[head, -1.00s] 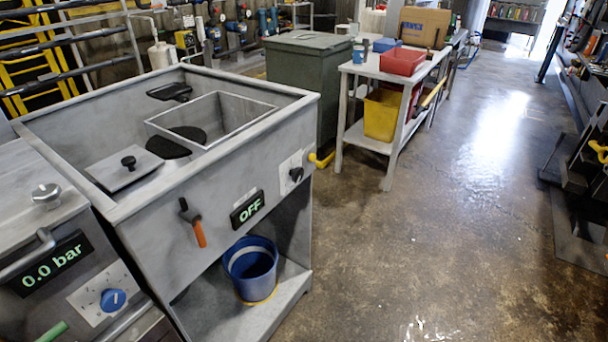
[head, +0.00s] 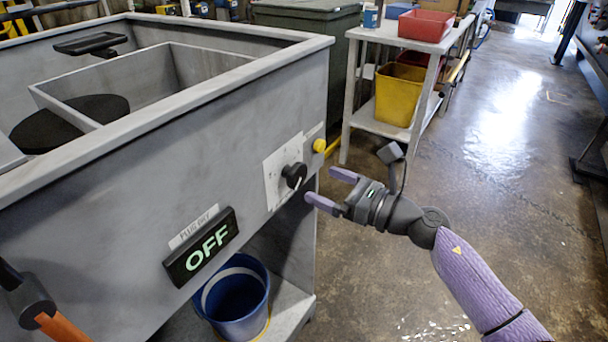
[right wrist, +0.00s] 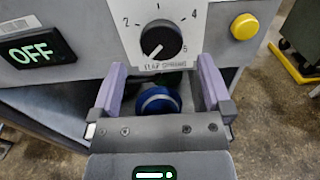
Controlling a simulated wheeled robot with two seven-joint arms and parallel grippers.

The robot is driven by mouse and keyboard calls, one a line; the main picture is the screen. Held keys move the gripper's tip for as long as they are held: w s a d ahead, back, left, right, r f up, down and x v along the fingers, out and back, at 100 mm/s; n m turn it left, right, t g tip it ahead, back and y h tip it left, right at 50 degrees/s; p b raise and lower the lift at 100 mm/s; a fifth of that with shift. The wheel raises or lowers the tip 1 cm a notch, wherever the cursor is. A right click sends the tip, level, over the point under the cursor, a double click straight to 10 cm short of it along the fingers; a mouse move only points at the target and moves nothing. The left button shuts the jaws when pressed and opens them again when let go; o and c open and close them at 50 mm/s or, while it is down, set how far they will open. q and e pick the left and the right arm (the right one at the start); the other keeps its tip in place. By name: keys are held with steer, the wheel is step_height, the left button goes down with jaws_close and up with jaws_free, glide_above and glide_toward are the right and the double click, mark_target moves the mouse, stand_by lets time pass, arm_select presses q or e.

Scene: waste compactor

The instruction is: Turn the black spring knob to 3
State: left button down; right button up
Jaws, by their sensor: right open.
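The black spring knob (head: 294,176) sits on a white dial plate (head: 274,178) on the machine's front, near its right corner. In the right wrist view the knob (right wrist: 161,40) is at top centre, with 2, 4 and 5 readable around it and a label below reading about "FLAP SPRING". Its white mark points to the lower left. My right gripper (head: 333,190) is open and empty, with purple fingers just in front of and to the right of the knob. In the right wrist view the fingers (right wrist: 161,72) appear below the knob, apart from it. My left gripper is not in view.
A yellow button (head: 319,145) is right of the dial. An OFF display (head: 203,247) is left of it. An orange-handled lever (head: 58,326) is at lower left. A blue bucket (head: 236,308) stands on the lower shelf. Open floor lies to the right.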

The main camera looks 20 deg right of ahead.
mark_target(301, 175)
steer(key=x, duration=0.5)
steer(key=shift+d+f+b, duration=0.1)
steer(key=shift+f+b, duration=0.05)
steer(key=shift+b, duration=0.15)
steer(key=shift+w+a, duration=0.25)
steer(key=c, duration=1.1)
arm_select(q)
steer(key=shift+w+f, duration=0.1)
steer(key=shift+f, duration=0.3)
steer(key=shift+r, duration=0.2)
arm_select(e)
steer(key=shift+m, duration=0.4)
